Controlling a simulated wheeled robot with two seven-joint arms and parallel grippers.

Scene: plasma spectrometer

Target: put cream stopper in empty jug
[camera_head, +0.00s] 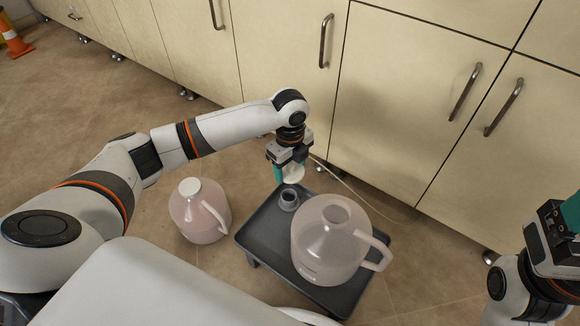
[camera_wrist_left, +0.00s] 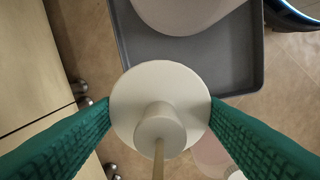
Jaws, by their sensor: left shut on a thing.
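My left gripper (camera_head: 290,175) is shut on the cream stopper (camera_head: 294,173), above the far left edge of the tray. In the left wrist view the stopper (camera_wrist_left: 122,105) is a round disc with a smaller knob and a thin tube, pinched between two green fingers. A translucent jug (camera_head: 325,265) with an open-looking neck and a side handle stands on the tray; it looks empty. The held stopper is left of its neck and apart from it. My right gripper (camera_head: 566,222) is at the right edge, partly cut off, its fingertips unclear.
The dark grey tray (camera_head: 262,238) carries a small grey ring-shaped holder (camera_head: 289,200) below the held stopper. A second jug (camera_head: 200,215) with a white cap and pinkish contents stands on the floor left of the tray. Cream cabinets (camera_head: 400,100) line the back; a thin tube runs before them.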

